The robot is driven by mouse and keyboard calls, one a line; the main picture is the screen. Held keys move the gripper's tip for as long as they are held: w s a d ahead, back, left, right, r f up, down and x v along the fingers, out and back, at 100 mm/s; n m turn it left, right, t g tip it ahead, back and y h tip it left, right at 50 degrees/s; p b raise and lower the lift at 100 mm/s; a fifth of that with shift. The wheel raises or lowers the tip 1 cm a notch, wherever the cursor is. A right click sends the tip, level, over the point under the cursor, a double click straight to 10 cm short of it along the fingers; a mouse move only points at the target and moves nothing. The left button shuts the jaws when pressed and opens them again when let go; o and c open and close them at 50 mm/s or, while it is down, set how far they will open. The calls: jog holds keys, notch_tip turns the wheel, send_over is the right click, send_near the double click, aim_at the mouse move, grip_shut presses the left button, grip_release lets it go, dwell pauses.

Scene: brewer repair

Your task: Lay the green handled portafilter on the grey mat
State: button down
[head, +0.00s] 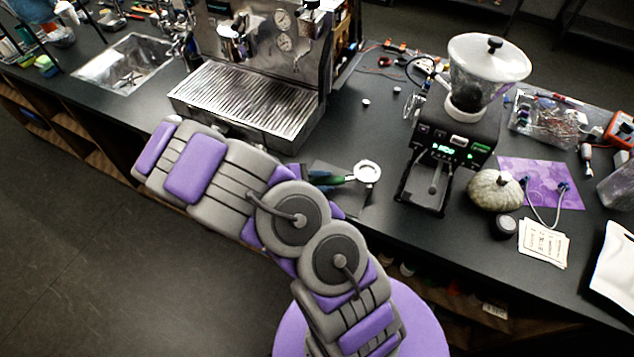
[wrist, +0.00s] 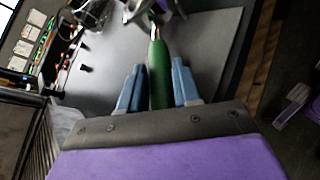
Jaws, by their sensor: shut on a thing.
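The portafilter shows in the head view with its round metal head (head: 367,172) and green handle (head: 328,180), over or on the grey mat (head: 352,204). My gripper (wrist: 158,72) is shut on the green handle (wrist: 158,75) in the wrist view, one blue finger on each side. The portafilter's metal end is at the top of that view, partly cut off. A grey surface, apparently the mat (wrist: 212,45), lies behind the handle. My arm hides most of my gripper in the head view. I cannot tell whether the portafilter touches the mat.
The espresso machine (head: 262,75) with its drip tray (head: 240,95) stands behind to the left. The grinder (head: 455,140) stands to the right, near a pumpkin (head: 495,190) and a purple mat (head: 540,180). The counter's front edge is close to the grey mat.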

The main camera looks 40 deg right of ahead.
jog(key=shift+f, duration=0.1)
jog(key=shift+a, duration=1.7)
jog(key=shift+d, duration=0.3)
jog(key=c, duration=1)
grip_release()
jog(key=shift+d+f, duration=0.2)
jog(key=shift+d, duration=1)
jog(key=shift+o, duration=1.4)
jog(key=shift+a, duration=0.25)
jog(key=shift+a+r, duration=0.15)
jog(key=shift+a, duration=0.85)
jog(key=shift+w+a+r, duration=0.25)
jog(key=shift+w+r, duration=0.1)
jog(key=shift+w, duration=0.1)
jog(key=p+v, duration=0.2)
jog(key=v, duration=1.4)
jog(key=shift+f+p, duration=0.3)
jog(key=shift+s+a, duration=0.1)
jog(key=shift+a, duration=0.05)
